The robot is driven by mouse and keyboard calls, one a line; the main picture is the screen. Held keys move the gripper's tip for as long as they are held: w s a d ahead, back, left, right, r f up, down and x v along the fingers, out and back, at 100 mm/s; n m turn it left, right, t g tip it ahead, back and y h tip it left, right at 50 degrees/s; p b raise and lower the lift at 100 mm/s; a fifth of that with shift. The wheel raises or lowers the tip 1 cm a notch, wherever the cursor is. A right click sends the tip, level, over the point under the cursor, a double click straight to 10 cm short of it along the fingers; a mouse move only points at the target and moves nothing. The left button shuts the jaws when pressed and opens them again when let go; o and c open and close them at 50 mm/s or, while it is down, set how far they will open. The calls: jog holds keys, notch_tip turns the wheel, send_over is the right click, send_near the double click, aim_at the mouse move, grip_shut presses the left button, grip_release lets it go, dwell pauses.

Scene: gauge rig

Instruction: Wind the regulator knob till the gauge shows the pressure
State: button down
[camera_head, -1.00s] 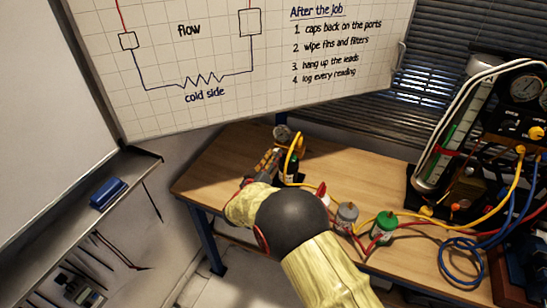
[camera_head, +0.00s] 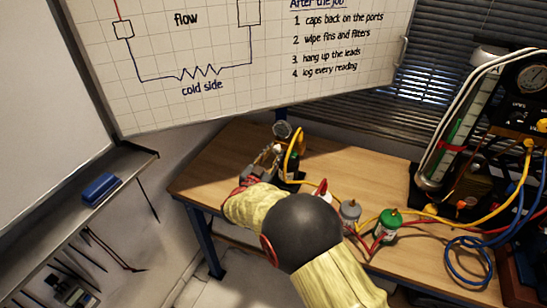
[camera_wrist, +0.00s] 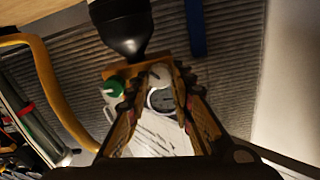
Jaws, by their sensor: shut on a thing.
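The regulator's round gauge (camera_head: 282,130) stands at the far left part of the bench in the head view. Its face is too small to read there. My gripper (camera_head: 274,152) reaches in from the left, at the regulator just below the gauge. In the wrist view my gripper (camera_wrist: 159,76) is shut on a pale rounded knob (camera_wrist: 158,73), beside a brass-coloured body (camera_wrist: 122,70) and a black bell-shaped part (camera_wrist: 122,30). A ring-edged round part (camera_wrist: 161,99), likely the gauge, is partly hidden between the fingers.
A grey-topped container (camera_head: 349,212) and a green canister (camera_head: 388,224) stand on the wooden bench (camera_head: 345,175), near my forearm. A rig with a tall cylinder (camera_head: 452,135) and yellow, red and blue hoses fills the right. A whiteboard (camera_head: 300,70) hangs behind.

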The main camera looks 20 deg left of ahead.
jog(key=m+b, duration=0.2)
jog(key=m, duration=0.1)
jog(key=m+b, duration=0.2)
jog(key=m, duration=0.1)
jog(key=shift+f+m, duration=0.2)
jog(key=shift+m, duration=0.1)
jog(key=m+b, duration=0.3)
jog(key=shift+d+m, duration=0.1)
jog(key=shift+m, duration=0.2)
jog(key=m+b, duration=0.1)
jog(key=m, duration=0.1)
jog(key=shift+m+b, duration=0.3)
jog(key=m, duration=1.3)
jog(key=shift+f, duration=0.15)
jog(key=c, duration=1.5)
grip_release()
jog(key=shift+c, duration=0.2)
